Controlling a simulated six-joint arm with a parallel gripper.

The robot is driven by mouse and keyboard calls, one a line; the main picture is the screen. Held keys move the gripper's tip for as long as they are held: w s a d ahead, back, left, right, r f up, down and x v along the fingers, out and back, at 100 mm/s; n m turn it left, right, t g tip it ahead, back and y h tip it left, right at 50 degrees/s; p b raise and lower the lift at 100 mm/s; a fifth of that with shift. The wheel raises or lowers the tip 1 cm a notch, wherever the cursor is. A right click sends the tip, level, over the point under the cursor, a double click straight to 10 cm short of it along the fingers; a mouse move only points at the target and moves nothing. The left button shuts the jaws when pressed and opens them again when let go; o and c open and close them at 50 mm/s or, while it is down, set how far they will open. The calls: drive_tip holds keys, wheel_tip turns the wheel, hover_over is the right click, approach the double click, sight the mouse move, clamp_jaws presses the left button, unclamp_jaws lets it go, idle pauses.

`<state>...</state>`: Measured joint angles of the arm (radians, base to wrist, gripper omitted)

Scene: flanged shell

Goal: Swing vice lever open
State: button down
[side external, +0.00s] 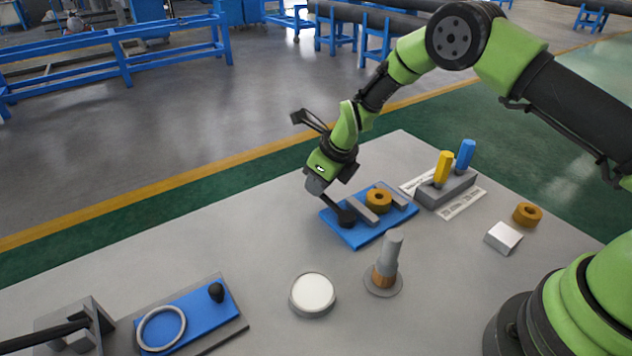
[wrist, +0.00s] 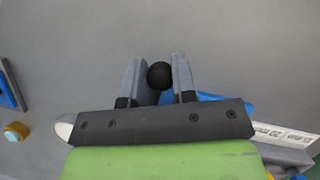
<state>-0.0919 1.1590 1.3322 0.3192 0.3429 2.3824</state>
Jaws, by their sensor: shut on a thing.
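The vice has a blue base (side external: 358,236) and grey jaws (side external: 370,207), with a bronze flanged ring (side external: 379,197) between them. A dark vice lever (side external: 335,204) rises from a round dark pivot at the vice's near left end and leans left toward my gripper (side external: 317,186). My gripper is shut on the lever's end. In the wrist view, the lever's black ball knob (wrist: 160,75) sits between the two grey fingers of my gripper (wrist: 158,80). The knob is mostly hidden by the fingers in the side view.
A grey holder (side external: 447,190) with yellow and blue posts stands right of the vice. A grey post (side external: 387,261) and white-topped disc (side external: 312,292) stand in front. A loose bronze ring (side external: 527,214) and silver block (side external: 503,237) lie right. A blue plate (side external: 195,316) is front left.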

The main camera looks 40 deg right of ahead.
drive_tip(key=shift+d, duration=0.15)
idle(0.3)
drive_tip(key=c, duration=0.9)
unclamp_jaws()
drive_tip(key=v, duration=1)
